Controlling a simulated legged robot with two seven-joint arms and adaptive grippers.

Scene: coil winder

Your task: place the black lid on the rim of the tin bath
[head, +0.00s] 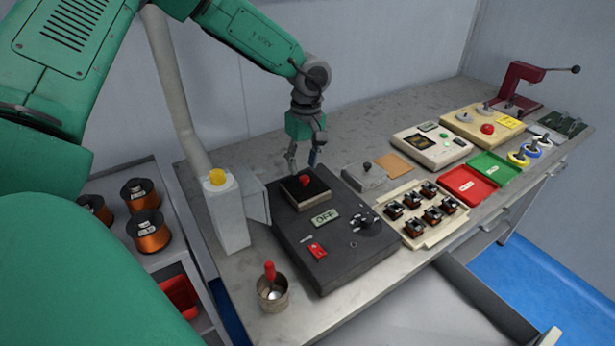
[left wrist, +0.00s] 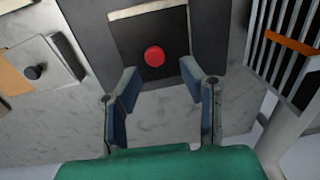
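The black lid (head: 313,189) is a flat dark square with a red knob (head: 305,180). It lies at the back of the dark tin bath unit (head: 335,236), over the bath; a pale rim edge shows along its front. Whether it sits flush on the rim I cannot tell. In the left wrist view the lid (left wrist: 178,75) and its red knob (left wrist: 154,56) lie just beyond the fingertips. My left gripper (head: 303,164) is open and empty, pointing down just behind the knob; its fingers (left wrist: 160,75) are apart with the knob between their lines. My right gripper is not in view.
A grey post box with a yellow top (head: 228,215) stands left of the unit. A metal cup with a red-handled tool (head: 272,292) stands in front. A grey block (head: 364,177) and a cream tray of coils (head: 422,212) are at right. The bench behind is clear.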

